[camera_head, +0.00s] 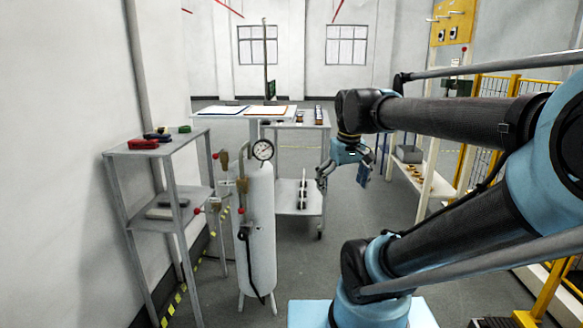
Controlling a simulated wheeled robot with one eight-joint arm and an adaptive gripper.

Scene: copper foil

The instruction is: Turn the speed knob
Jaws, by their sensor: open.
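I cannot pick out a speed knob for certain in the head view. My gripper (342,178) hangs from my arm near the middle of the picture. Its two fingers are spread apart and point down, with nothing between them. In the picture it is to the right of a white cylinder (260,225), and apart from it. The cylinder has a round dial gauge (263,150) and several small valves with red balls at its left. A yellow panel (454,22) at the upper right carries several small fittings, too small to tell apart.
A grey shelf stand (152,148) with small tools stands at the left wall. Behind the cylinder is a cart (305,203) with papers above. A shelf rack (434,186) and yellow fencing (515,85) are at the right. Grey floor (365,222) is clear between.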

